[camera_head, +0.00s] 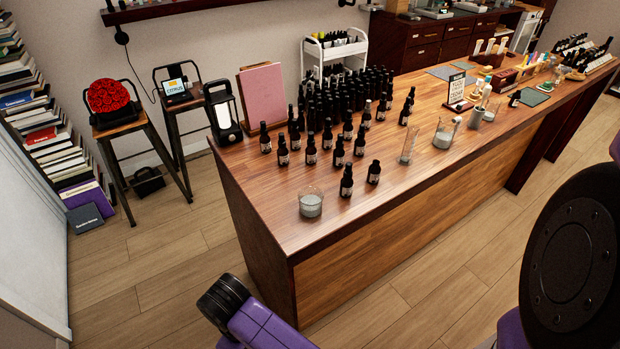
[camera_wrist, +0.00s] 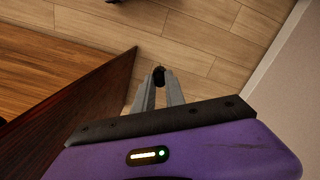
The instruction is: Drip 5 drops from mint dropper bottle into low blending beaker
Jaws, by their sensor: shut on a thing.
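In the wrist view my gripper (camera_wrist: 158,84) is shut on a small dark thing (camera_wrist: 158,74) at its fingertips. It looks like a black dropper top or bottle, but no label shows, so I cannot tell whether it is the mint one. The gripper is over the floor beside the table edge, apart from the beakers. In the head view a low, wide glass beaker (camera_head: 310,206) with grey contents stands at the table's near left corner. Many black dropper bottles (camera_head: 346,181) with white labels stand behind and right of it; their names are unreadable.
A taller glass (camera_head: 408,146) and another beaker (camera_head: 444,134) stand right of the bottles on the wooden table (camera_head: 270,222). A pink board (camera_head: 262,94) and a lantern (camera_head: 222,115) are at the back left. Stools stand left. The front table edge is mostly clear.

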